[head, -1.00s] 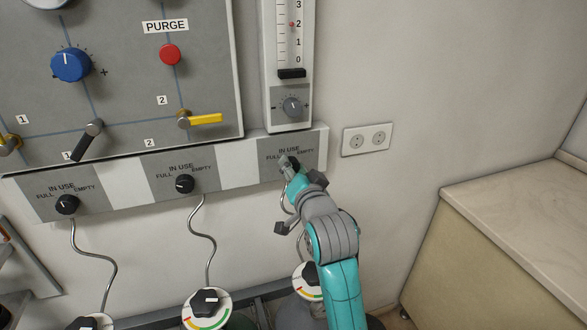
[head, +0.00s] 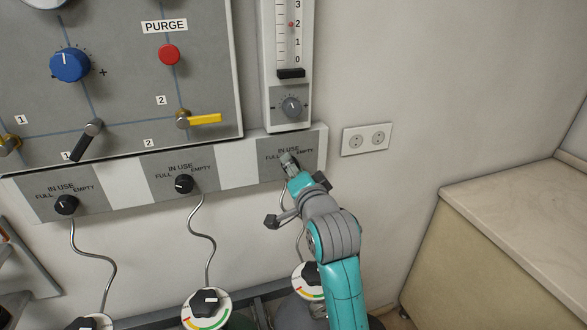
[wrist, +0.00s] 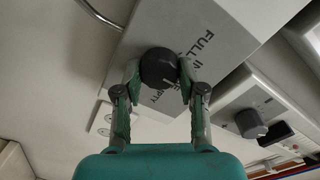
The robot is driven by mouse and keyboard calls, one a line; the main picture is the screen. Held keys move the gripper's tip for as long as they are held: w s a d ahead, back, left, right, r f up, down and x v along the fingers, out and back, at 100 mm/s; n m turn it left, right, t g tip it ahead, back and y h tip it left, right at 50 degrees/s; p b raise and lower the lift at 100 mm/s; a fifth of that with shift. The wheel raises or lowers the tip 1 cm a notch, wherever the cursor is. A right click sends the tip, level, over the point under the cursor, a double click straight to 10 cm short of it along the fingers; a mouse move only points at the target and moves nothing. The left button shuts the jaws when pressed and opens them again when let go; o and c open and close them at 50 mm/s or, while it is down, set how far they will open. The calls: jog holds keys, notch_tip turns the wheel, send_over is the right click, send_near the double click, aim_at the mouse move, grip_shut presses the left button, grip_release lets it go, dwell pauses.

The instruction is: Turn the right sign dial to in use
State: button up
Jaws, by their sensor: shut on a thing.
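The right sign panel (head: 309,142) carries the words FULL, IN USE and EMPTY. Its black dial (wrist: 157,68) sits between my gripper's fingers in the wrist view. My gripper (wrist: 159,75) is shut on this dial, with one finger on each side. In the head view my gripper (head: 289,162) covers most of the dial, so its pointer direction cannot be read there.
The middle dial (head: 184,184) and left dial (head: 66,205) are on the same strip. A flow meter knob (head: 291,106) is just above the right panel. A wall socket (head: 366,139) is to the right. A gas cylinder gauge (head: 306,279) stands below.

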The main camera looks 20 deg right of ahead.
jog(key=o, duration=1.1)
jog(key=shift+o, duration=0.2)
jog(key=shift+s, duration=0.1)
jog(key=s, duration=1.1)
jog(key=shift+s+a+r, duration=0.15)
jog(key=shift+s+r, duration=0.1)
jog(key=shift+s, duration=0.15)
